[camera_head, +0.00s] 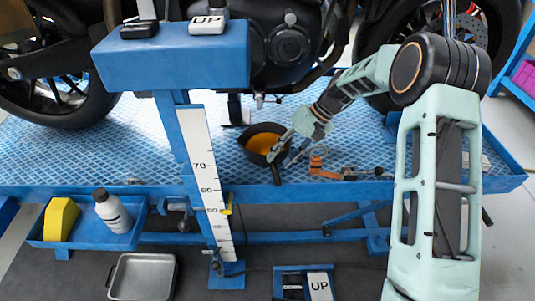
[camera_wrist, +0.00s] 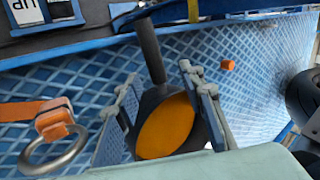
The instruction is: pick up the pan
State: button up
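The pan (camera_head: 262,143) is black with an orange-amber inside and sits on the blue ramp deck below the engine. Its dark handle points toward the front edge. In the wrist view the pan (camera_wrist: 167,125) lies between my fingers, its handle (camera_wrist: 150,52) running up and away. My gripper (camera_head: 284,150) is at the pan's right side, and it also shows in the wrist view (camera_wrist: 160,78). It is open, one finger on each side of the pan's handle end. I cannot tell whether the fingers touch the pan. The fingers hide part of its rim.
The blue textured deck (camera_head: 140,165) holds an orange strap with a metal ring (camera_wrist: 55,150) beside the pan. A blue post with a ruler (camera_head: 206,180) stands to the left. The motorcycle engine (camera_head: 285,40) is above. A silver tray (camera_head: 142,278) lies on the floor.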

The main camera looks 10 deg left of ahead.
aim_at(275, 163)
jog(key=x, duration=0.1)
jog(key=b+x, duration=0.1)
jog(key=x, duration=0.1)
jog(key=b+x, duration=0.1)
jog(key=x, duration=0.1)
jog(key=shift+w+d+f, duration=0.1)
jog(key=shift+w, duration=0.2)
grip_shut()
